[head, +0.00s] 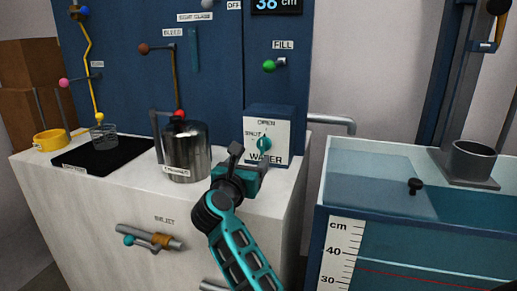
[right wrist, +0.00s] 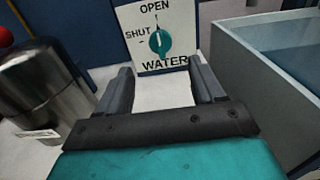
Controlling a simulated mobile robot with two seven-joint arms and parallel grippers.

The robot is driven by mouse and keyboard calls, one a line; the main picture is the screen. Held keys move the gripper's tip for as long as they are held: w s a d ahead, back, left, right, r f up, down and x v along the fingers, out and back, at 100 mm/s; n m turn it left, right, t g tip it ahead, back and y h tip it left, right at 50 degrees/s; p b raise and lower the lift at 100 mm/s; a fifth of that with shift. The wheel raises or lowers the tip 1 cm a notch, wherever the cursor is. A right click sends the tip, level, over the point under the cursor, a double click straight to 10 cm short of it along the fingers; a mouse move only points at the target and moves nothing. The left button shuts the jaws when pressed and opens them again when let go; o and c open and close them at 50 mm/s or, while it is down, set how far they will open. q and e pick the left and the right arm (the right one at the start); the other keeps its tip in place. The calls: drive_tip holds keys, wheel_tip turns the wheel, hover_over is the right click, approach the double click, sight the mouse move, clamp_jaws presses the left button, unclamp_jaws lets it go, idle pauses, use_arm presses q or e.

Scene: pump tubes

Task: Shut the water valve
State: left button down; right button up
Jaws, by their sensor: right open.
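The water valve is a teal knob (head: 264,143) on a white plate marked OPEN at the top, SHUT at the left and WATER below. It also shows in the right wrist view (right wrist: 160,41), where its narrow pointer appears to stand upright toward OPEN. The plate is on the front of a blue box (head: 270,112) on the white counter. My right gripper (head: 250,158) is open and empty in front of the plate, with its fingers toward it. In the right wrist view, the knob lies beyond the gap between the fingers (right wrist: 163,80), apart from them. My left gripper is out of view.
A shiny metal canister (head: 187,150) with a red knob stands on the counter (head: 120,177) left of my right gripper. A water tank (head: 345,222) with a cm scale stands to the right. A green FILL knob (head: 269,66) is on the blue panel above.

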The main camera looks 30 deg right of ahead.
sight(262, 145)
drive_tip(key=b+x, duration=0.1)
drive_tip(key=x, duration=0.9)
drive_tip(key=shift+w, duration=0.15)
drive_tip(key=c, duration=1)
drive_tip(key=shift+c, duration=0.2)
